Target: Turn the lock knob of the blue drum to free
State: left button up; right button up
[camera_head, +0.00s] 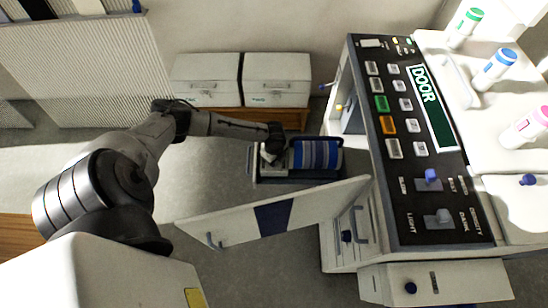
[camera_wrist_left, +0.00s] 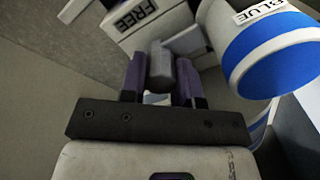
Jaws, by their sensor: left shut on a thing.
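The blue drum (camera_head: 316,154), banded blue and white, lies in a dark cradle in the middle of the head view. Its end with the BLUE label (camera_wrist_left: 262,12) shows at the upper right of the left wrist view. The grey lock knob (camera_wrist_left: 160,66) stands between the two fingers of my left gripper (camera_wrist_left: 160,80), which is shut on it. A plate with the word FREE (camera_wrist_left: 137,16) is just beyond the knob. In the head view my left gripper (camera_head: 268,152) is at the left end of the drum and largely hides the knob. My right gripper is not in view.
An open door panel (camera_head: 320,205) with a dark blue patch is in front of the drum. A control panel (camera_head: 415,180) with a DOOR display stands to the right. Two white boxes (camera_head: 207,92) (camera_head: 277,92) sit behind. Bare floor shows left of the drum.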

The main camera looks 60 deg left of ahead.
pick_arm(q)
jog(key=n+p, duration=0.4)
jog(key=p, duration=0.1)
jog(key=shift+r+n, duration=0.25)
jog(key=shift+n, duration=0.15)
jog(key=n+p, duration=0.2)
jog(key=shift+d+n+p, duration=0.1)
jog(key=shift+n+p, duration=0.3)
jog(key=n+p, duration=0.3)
jog(key=n, duration=0.2)
jog(key=shift+f, duration=0.1)
jog(key=n+p, duration=0.2)
jog(key=n, duration=0.2)
jog(key=shift+f, duration=0.1)
jog(key=shift+n, duration=0.3)
jog(key=o, duration=0.9)
jog(key=shift+p, duration=0.3)
